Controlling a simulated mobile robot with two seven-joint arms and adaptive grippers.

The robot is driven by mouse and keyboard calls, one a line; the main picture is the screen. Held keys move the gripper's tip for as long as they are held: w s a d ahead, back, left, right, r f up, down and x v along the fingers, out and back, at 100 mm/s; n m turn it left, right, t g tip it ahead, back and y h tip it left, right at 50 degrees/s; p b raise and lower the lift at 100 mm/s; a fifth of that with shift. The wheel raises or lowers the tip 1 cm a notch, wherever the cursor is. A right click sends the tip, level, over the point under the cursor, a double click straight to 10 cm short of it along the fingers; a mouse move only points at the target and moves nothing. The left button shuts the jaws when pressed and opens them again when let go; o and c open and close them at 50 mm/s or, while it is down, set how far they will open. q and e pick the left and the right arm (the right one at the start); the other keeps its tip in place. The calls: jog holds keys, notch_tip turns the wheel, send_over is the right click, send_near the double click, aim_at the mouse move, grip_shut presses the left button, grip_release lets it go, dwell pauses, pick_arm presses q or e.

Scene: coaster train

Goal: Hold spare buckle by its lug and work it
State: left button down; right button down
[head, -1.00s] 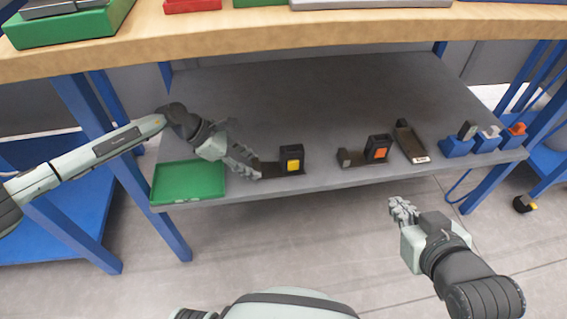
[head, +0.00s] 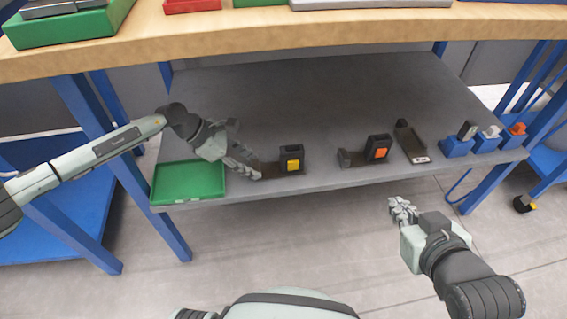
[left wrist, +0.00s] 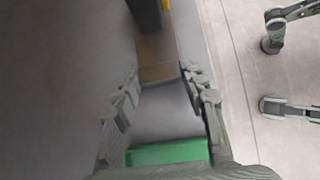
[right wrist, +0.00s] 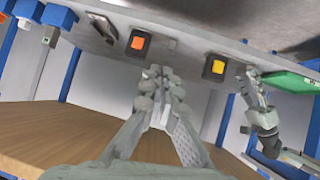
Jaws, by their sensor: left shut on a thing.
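The buckle with a yellow button (head: 291,158) stands on the grey lower shelf, and its flat brown lug (head: 269,169) points left. I take this as the spare buckle. My left gripper (head: 256,173) is shut on the lug at its left end. In the left wrist view the lug (left wrist: 158,66) lies between the fingertips, with the dark buckle body (left wrist: 146,14) beyond, partly cut off. My right gripper (head: 402,205) is in front of the shelf, apart from everything. In the right wrist view its fingertips (right wrist: 161,74) are together and empty.
A green tray (head: 188,182) lies left of my left gripper. Right of the held buckle are an orange-button buckle (head: 378,148), a dark channel-shaped piece (head: 411,142) and several blue blocks (head: 486,144). The wooden bench top (head: 300,40) overhangs the shelf. The shelf's back is clear.

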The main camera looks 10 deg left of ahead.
aim_at(293, 165)
pick_arm(q)
jog(key=shift+s+f, duration=0.1)
jog(key=shift+f, duration=0.05)
dwell(0.4)
pick_arm(e)
jog(key=w+a+f+n+g+y, duration=0.1)
jog(key=a+f+n, duration=0.3)
jog(key=a, duration=0.4)
jog(key=w+a+f+n+g+y, duration=0.2)
jog(key=w+a+f+n, duration=0.1)
jog(key=a+f, duration=0.4)
jog(key=shift+w+a+n+y, duration=0.3)
jog(key=shift+w+a+n, duration=0.1)
jog(key=shift+a, duration=0.55)
jog(key=shift+w, duration=0.1)
jog(key=shift+w+a, duration=0.4)
jog(key=shift+w, duration=1)
jog(key=shift+w+a, duration=0.4)
jog(key=shift+w, duration=0.95)
jog(key=shift+w+a, duration=0.4)
jog(key=shift+w, duration=1)
jog(key=shift+w+a, duration=0.1)
jog(key=shift+w, duration=0.3)
